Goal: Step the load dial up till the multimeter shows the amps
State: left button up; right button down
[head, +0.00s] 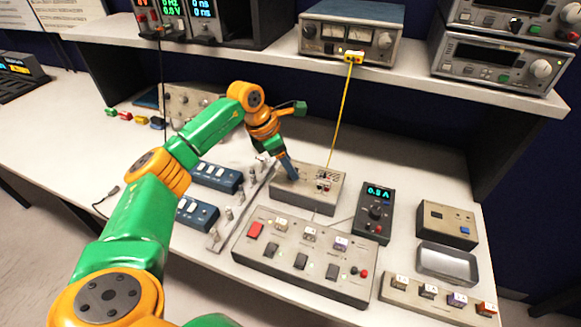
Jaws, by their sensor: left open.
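The handheld multimeter (373,214) lies on the bench right of centre. Its cyan display appears to read 0.8 A, and a round dark knob sits below the display. A beige box (322,201) stands to its left, with small terminals on top and a yellow lead running up from it. My left gripper (289,172) reaches down to the left part of this box's top. Its fingers are open, but the gap between them is hard to see. The load dial is not clearly visible; the gripper may be hiding it. My right gripper is out of view.
A wide panel (262,272) with switches and buttons lies in front of the box. Blue switch units (217,177) lie to the left. A grey tray (447,262) and a beige box (447,225) stand at right. A shelf (400,75) with instruments overhangs the back.

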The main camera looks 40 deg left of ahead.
pick_arm(q)
jog(key=v, duration=0.5)
jog(key=shift+s+a+r+b, duration=0.1)
jog(key=shift+b, duration=0.25)
